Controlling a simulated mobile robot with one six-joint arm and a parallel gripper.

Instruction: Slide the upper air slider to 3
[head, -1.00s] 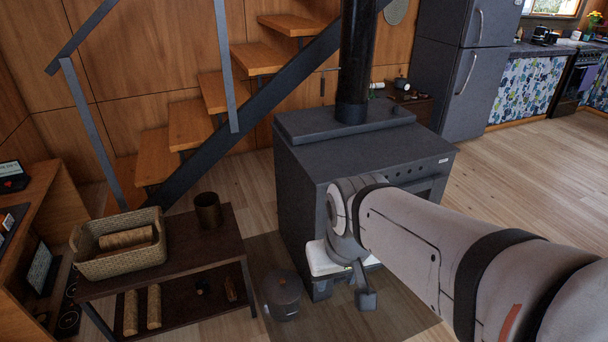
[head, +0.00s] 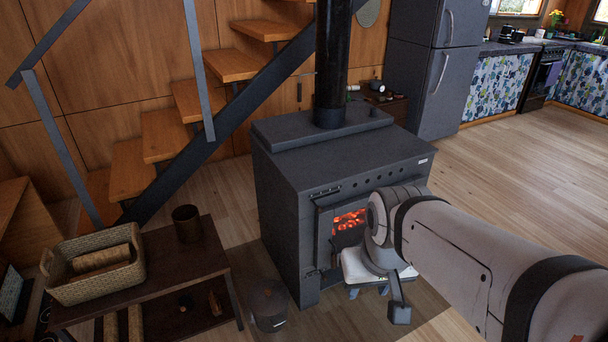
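The dark grey wood stove (head: 280,190) stands in the middle of the head view, with a black flue pipe rising from its top. Glowing orange embers (head: 348,220) show in its front opening. A small slotted strip, which looks like the upper air slider (head: 325,191), sits on the front face above the opening at the left; its setting is too small to read.
Wooden floor (head: 510,200) is free on the right.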

